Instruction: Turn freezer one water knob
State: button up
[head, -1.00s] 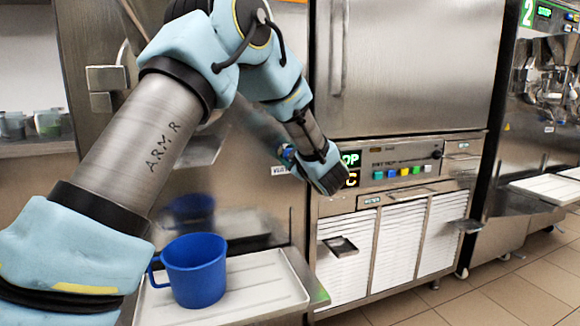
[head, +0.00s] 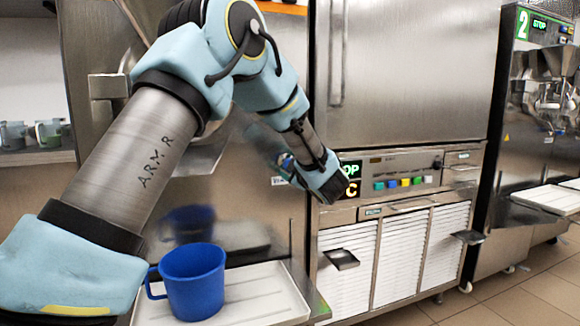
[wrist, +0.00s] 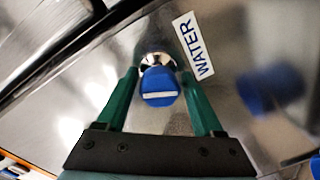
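The blue water knob (wrist: 158,88) sits on a metal fitting on the steel front, beside a white label reading WATER (wrist: 194,46) in the wrist view. My gripper (wrist: 158,74) is open, with one green finger on each side of the knob. Gaps show between the knob and both fingers, so I see no grip on it. In the head view the end of my arm is low in front of freezer one's steel side (head: 262,200). The fingers are hard to make out there.
A blue mug (head: 195,283) stands on a white tray (head: 262,290) below my arm. To the right are a control panel with coloured buttons (head: 405,182) and white louvred vents (head: 398,255). A second machine marked 2 (head: 523,24) stands farther right.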

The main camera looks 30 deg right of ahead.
jog(key=shift+o, duration=0.8)
jog(key=s+a, duration=0.1)
jog(key=s, duration=0.9)
jog(key=shift+s+r, duration=0.25)
jog(key=shift+s, duration=0.15)
